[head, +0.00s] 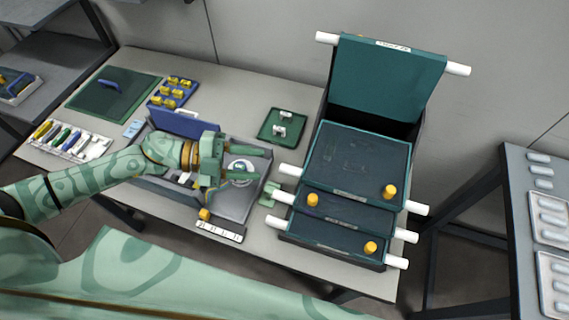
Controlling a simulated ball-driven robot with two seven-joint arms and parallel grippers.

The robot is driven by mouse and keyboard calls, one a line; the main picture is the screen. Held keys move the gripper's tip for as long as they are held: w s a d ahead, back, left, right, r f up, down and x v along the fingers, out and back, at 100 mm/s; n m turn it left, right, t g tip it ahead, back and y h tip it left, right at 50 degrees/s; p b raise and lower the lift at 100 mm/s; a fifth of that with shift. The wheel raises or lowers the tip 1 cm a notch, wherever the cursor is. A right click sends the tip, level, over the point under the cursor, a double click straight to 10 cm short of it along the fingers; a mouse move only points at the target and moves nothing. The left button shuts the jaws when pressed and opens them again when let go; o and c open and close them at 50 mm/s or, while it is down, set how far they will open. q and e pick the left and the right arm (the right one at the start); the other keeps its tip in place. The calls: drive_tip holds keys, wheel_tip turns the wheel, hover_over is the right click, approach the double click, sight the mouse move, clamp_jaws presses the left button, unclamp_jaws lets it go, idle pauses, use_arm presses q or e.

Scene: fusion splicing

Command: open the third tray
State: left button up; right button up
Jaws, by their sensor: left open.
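A stack of dark green hinged trays with white side pegs stands on the right part of the bench. One tray (385,75) is swung up and stands nearly upright at the back. Below it, the uppermost flat tray (355,160), a middle tray (350,212) and the lowest visible tray (330,235) lie in steps towards the front. Each flat one carries a yellow knob. My left gripper (245,163) is open, its fingers pointing right over a grey machine (238,205), well left of the stack. My right gripper is not in view.
A blue lid (181,123) stands behind the grey machine. A small green tray (269,126) lies between the machine and stack. A blue holder with yellow pieces (157,103), a green mat (90,98) and a white rack (95,148) lie left. Clear bench lies behind.

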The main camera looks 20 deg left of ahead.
sight(284, 166)
use_arm(q)
drive_tip(key=x, duration=0.7)
drive_tip(key=shift+d+f, duration=0.1)
drive_tip(key=shift+d, duration=0.3)
clamp_jaws()
